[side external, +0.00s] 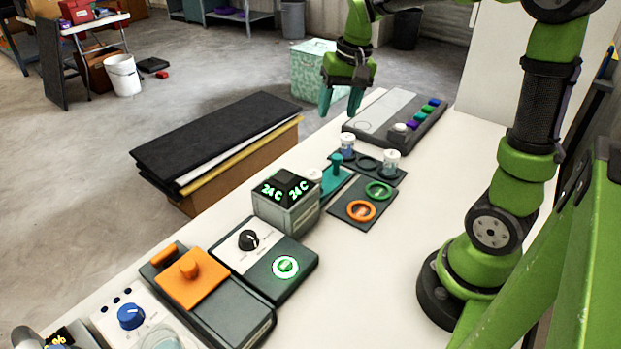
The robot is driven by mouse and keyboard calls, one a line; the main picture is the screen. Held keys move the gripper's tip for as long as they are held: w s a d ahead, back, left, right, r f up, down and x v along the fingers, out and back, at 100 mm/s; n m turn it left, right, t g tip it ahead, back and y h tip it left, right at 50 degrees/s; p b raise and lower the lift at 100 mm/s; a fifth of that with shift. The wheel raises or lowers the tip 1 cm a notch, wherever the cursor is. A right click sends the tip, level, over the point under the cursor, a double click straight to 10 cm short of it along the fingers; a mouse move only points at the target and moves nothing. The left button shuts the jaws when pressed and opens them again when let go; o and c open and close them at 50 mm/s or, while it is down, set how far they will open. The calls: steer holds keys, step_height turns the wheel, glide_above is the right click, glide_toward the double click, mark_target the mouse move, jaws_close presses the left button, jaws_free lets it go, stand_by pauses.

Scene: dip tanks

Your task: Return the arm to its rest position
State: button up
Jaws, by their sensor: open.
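My gripper (341,101) is at the upper middle of the side external view, with its teal fingers pointing down. The fingers are apart with nothing seen between them. It appears above the far part of the white table (370,270), near the left edge of a grey panel with coloured buttons (425,114). My green arm reaches to it from the right side.
An orange-lidded unit (192,280) and dial units (249,240) line the near left. The table's right middle is clear.

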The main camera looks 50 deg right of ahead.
steer(key=s+a+r+n+t+y, duration=0.1)
steer(key=s+a+r+n+t, duration=0.2)
steer(key=s+a, duration=0.9)
steer(key=shift+a+n+t+y, duration=0.3)
steer(key=shift+a+t, duration=0.25)
steer(key=shift+t, duration=0.45)
